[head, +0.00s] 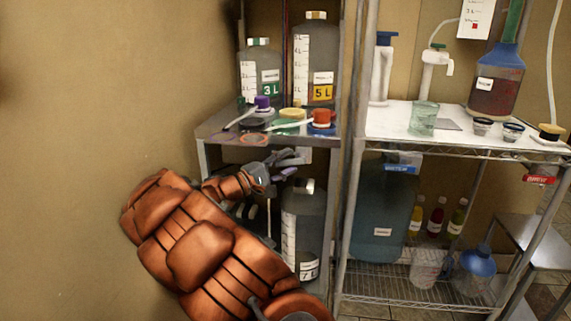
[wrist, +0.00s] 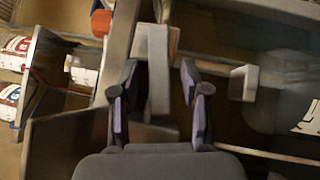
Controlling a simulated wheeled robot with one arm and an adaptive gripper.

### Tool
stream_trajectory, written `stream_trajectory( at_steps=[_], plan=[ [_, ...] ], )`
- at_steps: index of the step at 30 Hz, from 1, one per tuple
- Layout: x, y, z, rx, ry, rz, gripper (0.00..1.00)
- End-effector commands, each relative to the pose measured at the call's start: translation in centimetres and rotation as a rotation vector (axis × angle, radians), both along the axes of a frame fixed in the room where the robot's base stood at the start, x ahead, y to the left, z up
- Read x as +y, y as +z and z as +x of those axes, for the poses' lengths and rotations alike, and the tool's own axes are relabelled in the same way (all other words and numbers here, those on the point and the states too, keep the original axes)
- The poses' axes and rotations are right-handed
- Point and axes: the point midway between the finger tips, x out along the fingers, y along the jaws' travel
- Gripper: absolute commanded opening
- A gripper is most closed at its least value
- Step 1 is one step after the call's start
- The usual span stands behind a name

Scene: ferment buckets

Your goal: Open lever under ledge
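My gripper (head: 285,160) is just below the front edge of the upper shelf, the ledge (head: 222,138), on the left rack. In the wrist view my gripper (wrist: 158,78) is open, with one purple-padded finger on each side of a grey bar that looks like the lever (wrist: 158,65). I cannot tell whether either finger touches it. In the head view the lever is mostly hidden by my gripper and the ledge.
A 7 L bottle (head: 303,240) stands below, close to my gripper. The ledge holds a 3 L bottle (head: 260,75), a 5 L bottle (head: 317,60), caps and tools. A wire rack with a large bucket (head: 382,210) stands to the right. The left wall is bare.

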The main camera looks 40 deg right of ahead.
Motion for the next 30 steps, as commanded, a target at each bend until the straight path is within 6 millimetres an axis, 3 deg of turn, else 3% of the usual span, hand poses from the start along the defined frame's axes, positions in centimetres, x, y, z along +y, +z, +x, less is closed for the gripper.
stream_trajectory(
  at_steps=[2, 13, 30],
  plan=[
    [0.02, 0.0, 0.0, 0.0, 0.0, 0.0, 0.39],
    [0.03, 0.0, 0.0, 0.0, 0.0, 0.0, 0.0],
    [-0.01, 0.0, 0.06, 0.003, -0.002, -0.002, 0.0]
  ],
)
